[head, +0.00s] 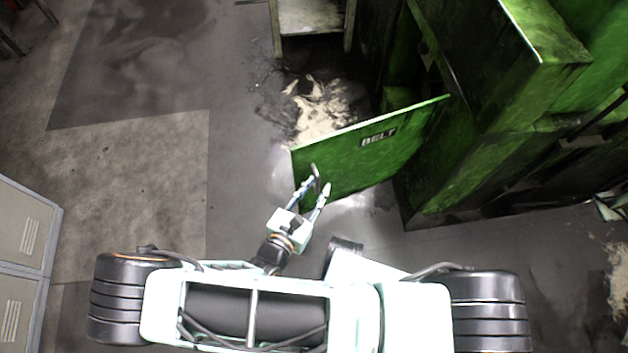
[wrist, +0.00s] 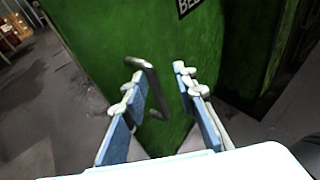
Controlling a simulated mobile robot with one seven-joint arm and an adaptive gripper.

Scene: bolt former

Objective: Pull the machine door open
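The green machine door (head: 360,150), marked "BELT", stands swung out from the machine at a wide angle. It also fills the middle of the wrist view (wrist: 215,65). Its metal bar handle (wrist: 147,75) is near the door's free edge. My gripper (head: 320,185) is at that free edge, in front of the handle. In the wrist view my gripper (wrist: 157,83) has its fingers apart, with the handle between them and closer to the left finger. I cannot tell whether that finger touches it.
The green machine body (head: 490,110) stands to the right of the door. Pale debris (head: 320,110) lies on the floor behind the door, below a table (head: 310,18). Grey lockers (head: 25,235) stand at far left. The floor left of the door is clear.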

